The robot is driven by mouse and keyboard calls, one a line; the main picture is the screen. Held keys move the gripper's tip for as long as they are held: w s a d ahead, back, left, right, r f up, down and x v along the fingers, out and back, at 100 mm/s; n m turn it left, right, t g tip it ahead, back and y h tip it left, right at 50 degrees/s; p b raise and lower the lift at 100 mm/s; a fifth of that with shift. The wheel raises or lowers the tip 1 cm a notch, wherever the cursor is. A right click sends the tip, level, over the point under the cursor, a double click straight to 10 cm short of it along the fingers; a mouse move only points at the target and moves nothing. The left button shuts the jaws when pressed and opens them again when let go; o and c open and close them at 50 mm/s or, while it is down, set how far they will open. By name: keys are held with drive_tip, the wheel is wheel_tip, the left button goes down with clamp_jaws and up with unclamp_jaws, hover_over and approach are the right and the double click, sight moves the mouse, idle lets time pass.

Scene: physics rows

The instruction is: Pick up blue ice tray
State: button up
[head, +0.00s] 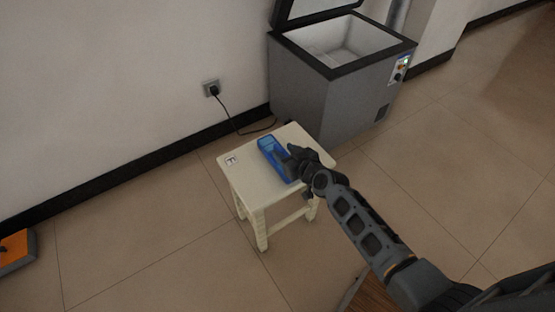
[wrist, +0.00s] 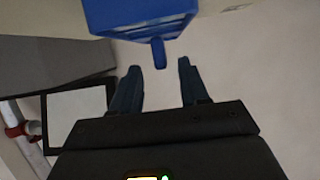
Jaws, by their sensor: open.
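The blue ice tray (head: 268,146) lies on the cream stool (head: 245,176) in the head view. In the wrist view the blue tray (wrist: 145,18) is at the top, with a narrow tab pointing down toward the gap between my fingers. My gripper (wrist: 160,72) is open and empty there, its two fingertips on either side of the tab's end. In the head view my gripper (head: 290,158) is over the right part of the tray and hides some of it. I cannot tell whether the fingers touch the tray.
A grey chest freezer (head: 312,98) with its lid raised stands behind the stool. A black cord runs from a wall socket (head: 211,88) behind the stool. An orange-topped object (head: 14,247) is at the far left. The tiled floor is clear around the stool's front.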

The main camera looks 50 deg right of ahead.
drive_tip(key=b+x, duration=0.1)
drive_tip(key=x, duration=0.3)
drive_tip(key=shift+w+a+f, duration=0.1)
drive_tip(key=shift+f, duration=0.05)
clamp_jaws()
idle(0.4)
